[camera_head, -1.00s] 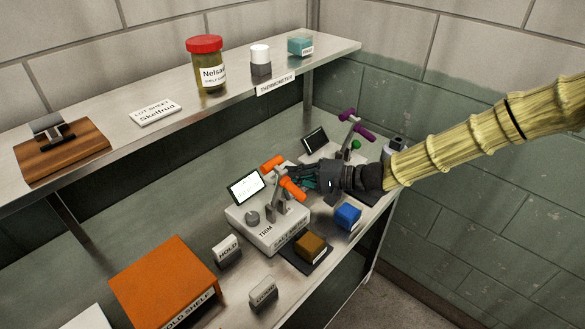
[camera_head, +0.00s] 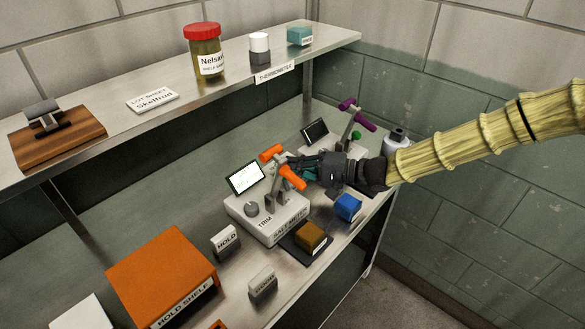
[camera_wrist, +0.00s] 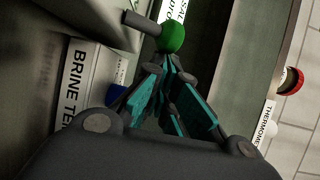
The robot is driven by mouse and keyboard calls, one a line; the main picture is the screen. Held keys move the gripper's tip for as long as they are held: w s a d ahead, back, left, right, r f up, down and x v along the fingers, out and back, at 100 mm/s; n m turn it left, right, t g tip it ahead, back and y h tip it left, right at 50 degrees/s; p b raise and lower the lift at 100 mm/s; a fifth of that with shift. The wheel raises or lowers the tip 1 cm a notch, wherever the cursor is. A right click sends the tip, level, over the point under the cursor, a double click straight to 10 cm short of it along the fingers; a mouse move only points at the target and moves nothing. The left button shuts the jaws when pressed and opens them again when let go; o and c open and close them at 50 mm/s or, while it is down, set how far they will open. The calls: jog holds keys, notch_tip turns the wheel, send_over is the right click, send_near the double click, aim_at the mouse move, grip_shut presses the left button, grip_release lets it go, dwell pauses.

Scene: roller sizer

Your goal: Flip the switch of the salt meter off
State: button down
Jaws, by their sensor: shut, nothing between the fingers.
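The salt meter (camera_head: 266,222) is a pale box on the lower bench in the head view. It has a tilted lit screen (camera_head: 247,178), a grey knob marked TRIM (camera_head: 251,209) and a grey post with orange ends (camera_head: 291,178). My gripper (camera_head: 294,165) is shut and empty, its fingertips close beside the orange-ended post; contact cannot be told. In the wrist view, the teal-padded fingers (camera_wrist: 164,72) come together just below a green ball on a grey stem (camera_wrist: 174,38).
A second instrument with a dark screen (camera_head: 315,131) and purple-ended post (camera_head: 356,115) stands behind. A BRINE label (camera_wrist: 75,82) shows in the wrist view. Brown (camera_head: 311,237) and blue blocks (camera_head: 348,207) sit in front. The upper shelf (camera_head: 105,118) overhangs the bench's back.

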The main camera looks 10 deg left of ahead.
jog(key=shift+d+b, duration=0.15)
jog(key=shift+b, duration=0.55)
jog(key=shift+s+d+r+b, duration=0.1)
jog(key=shift+s+d+b, duration=0.05)
jog(key=shift+b, duration=0.9)
jog(key=shift+s+d+y+b, duration=0.35)
jog(key=shift+d+b, duration=0.25)
jog(key=shift+b, duration=1.7)
jog(key=b, duration=0.2)
jog(key=shift+s+d+b, duration=0.3)
jog(key=shift+d+b, duration=0.05)
jog(key=shift+d, duration=0.05)
jog(key=shift+s+r, duration=0.1)
jog(key=shift+r, duration=0.15)
jog(key=d, duration=0.8)
jog(key=s+d, duration=0.1)
jog(key=d, duration=0.3)
jog(key=shift+s+d+r, duration=0.1)
jog(key=shift+r, duration=0.15)
